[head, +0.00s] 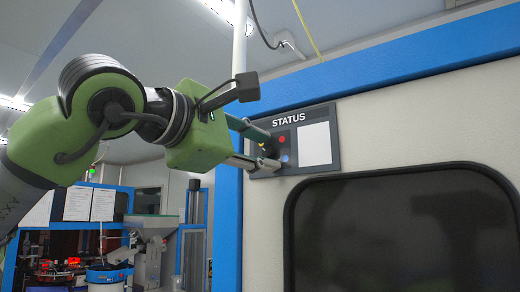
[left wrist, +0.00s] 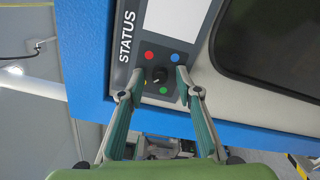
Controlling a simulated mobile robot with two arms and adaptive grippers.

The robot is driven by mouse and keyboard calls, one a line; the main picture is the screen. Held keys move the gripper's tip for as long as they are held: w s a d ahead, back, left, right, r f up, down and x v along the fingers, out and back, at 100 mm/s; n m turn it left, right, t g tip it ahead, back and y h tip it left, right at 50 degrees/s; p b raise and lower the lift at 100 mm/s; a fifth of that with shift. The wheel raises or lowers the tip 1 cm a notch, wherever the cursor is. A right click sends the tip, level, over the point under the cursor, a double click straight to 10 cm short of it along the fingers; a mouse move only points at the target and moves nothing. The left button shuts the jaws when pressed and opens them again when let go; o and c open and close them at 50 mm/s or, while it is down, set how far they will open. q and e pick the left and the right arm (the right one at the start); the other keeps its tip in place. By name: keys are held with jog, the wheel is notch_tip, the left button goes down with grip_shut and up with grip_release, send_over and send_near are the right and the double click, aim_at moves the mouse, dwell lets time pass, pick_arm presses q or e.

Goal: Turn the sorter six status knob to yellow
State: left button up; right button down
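The STATUS panel (head: 326,162) is a dark plate on the machine front with a blank white card. In the left wrist view, a small black round knob (left wrist: 159,76) sits on this panel (left wrist: 122,72). A red dot (left wrist: 149,55), a blue dot (left wrist: 174,57) and a green dot (left wrist: 163,90) surround it. I cannot read which dot the knob points to. My left gripper (left wrist: 160,74) is open, with one fingertip on each side of the knob; contact cannot be told. In the head view, the left gripper (head: 270,147) reaches the panel's left part. My right gripper is not in view.
The machine has a dark window (head: 405,235) below the panel and a blue frame (head: 227,230) along its edge. A vertical white pole (head: 239,40) stands behind my left arm. Other equipment (head: 105,235) is in the background at the lower left.

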pick_arm(q)
jog(key=v, duration=1.2)
